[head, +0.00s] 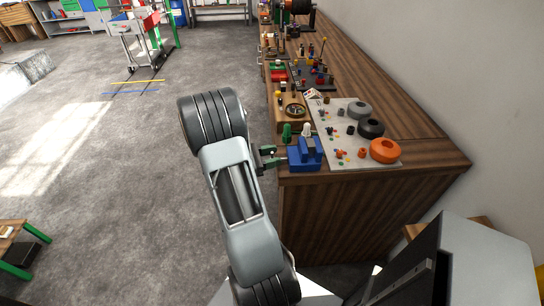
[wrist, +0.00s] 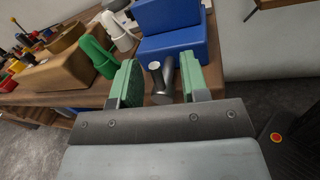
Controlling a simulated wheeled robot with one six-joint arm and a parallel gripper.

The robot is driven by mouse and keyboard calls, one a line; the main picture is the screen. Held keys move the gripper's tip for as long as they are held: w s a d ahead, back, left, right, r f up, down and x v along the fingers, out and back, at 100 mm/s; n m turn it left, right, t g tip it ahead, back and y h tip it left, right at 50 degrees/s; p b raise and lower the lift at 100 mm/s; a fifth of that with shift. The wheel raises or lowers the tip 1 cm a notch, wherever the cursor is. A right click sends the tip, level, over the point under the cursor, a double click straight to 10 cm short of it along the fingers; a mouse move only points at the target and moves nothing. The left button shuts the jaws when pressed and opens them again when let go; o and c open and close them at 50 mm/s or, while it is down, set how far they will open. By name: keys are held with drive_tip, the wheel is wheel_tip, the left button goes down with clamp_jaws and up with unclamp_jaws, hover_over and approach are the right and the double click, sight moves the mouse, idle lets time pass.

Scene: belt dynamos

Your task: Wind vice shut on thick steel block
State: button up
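The blue vice (head: 303,157) sits at the near left corner of the wooden bench. It also shows in the wrist view (wrist: 178,46), just beyond my fingers. A grey block-like piece (head: 309,143) shows at its top; I cannot tell whether this is the steel block or how the jaws stand against it. The vice's grey metal handle (wrist: 162,79) points towards me. My gripper (head: 271,157) is level with the vice on its left side. In the wrist view its green-padded fingers (wrist: 160,84) stand apart on either side of the handle, with gaps visible, so it is open.
A green knob-like piece (wrist: 99,57) and a white one (wrist: 117,31) stand close left of the vice. A pale board (head: 336,135) with orange, black and grey rings lies right of it. A wooden dial box (head: 292,110) stands behind.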

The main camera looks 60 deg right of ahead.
drive_tip(key=shift+o, duration=0.8)
drive_tip(key=b+v, duration=0.1)
drive_tip(key=v, duration=1.2)
drive_tip(key=shift+w+a, duration=0.3)
drive_tip(key=shift+f, duration=0.1)
